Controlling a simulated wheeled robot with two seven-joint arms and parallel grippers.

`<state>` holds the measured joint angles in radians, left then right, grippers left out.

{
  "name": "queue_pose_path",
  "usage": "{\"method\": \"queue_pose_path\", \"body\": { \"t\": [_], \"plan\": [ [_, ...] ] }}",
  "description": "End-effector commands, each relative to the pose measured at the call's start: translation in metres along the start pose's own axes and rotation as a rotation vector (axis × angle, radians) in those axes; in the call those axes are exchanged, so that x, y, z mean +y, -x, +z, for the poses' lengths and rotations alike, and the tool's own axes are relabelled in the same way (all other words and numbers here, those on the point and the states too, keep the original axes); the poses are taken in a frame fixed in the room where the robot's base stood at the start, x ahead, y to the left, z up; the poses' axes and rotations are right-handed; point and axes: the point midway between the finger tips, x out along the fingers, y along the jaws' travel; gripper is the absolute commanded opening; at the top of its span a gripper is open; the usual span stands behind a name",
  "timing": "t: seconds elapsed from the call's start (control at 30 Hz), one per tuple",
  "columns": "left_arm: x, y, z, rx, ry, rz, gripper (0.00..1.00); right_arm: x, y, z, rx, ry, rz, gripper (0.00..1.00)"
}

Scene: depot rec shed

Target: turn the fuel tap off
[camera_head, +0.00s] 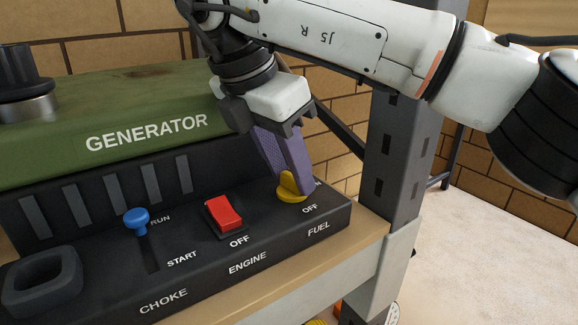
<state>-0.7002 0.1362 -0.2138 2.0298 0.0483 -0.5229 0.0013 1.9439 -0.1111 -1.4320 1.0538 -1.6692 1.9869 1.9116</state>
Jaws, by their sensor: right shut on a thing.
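The yellow fuel tap (291,187) sits on the black control panel (205,277) of the green generator (130,115), above the word FUEL. The word OFF is printed just below the tap, and another label behind it is mostly hidden by my gripper. My right gripper (290,176) reaches down from above with purple fingers shut on the tap. The fingers cover the tap's upper part, so its exact angle is hard to tell. My left gripper is not in view.
A red engine switch (224,213) and a blue choke knob (137,219) stand left of the tap. A dark grey post (398,150) rises close to the right of the panel. The generator rests on a wooden shelf (367,243). A brick wall is behind.

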Motion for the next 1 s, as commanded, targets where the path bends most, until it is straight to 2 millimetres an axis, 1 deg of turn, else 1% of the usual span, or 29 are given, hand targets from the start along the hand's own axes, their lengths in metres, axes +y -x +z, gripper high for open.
{"method": "queue_pose_path", "body": {
  "t": [0.47,0.5,0.6,0.87,1.0],
  "plan": [
    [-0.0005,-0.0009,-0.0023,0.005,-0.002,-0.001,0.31,0.0001,0.0004,0.0012,-0.001,-0.015,-0.005,0.14],
    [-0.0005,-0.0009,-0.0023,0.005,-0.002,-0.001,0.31,0.0001,0.0005,0.0012,-0.001,-0.015,-0.005,0.39],
    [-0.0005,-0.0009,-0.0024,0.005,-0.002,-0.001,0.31,0.0001,0.0004,0.001,-0.001,-0.015,-0.005,0.55],
    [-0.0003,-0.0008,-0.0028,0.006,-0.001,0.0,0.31,0.0001,0.0004,0.0005,0.0,-0.013,-0.005,0.55],
    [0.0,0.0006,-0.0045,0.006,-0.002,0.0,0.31,0.0004,0.0098,0.001,-0.001,-0.013,-0.003,0.55]
  ]
}}
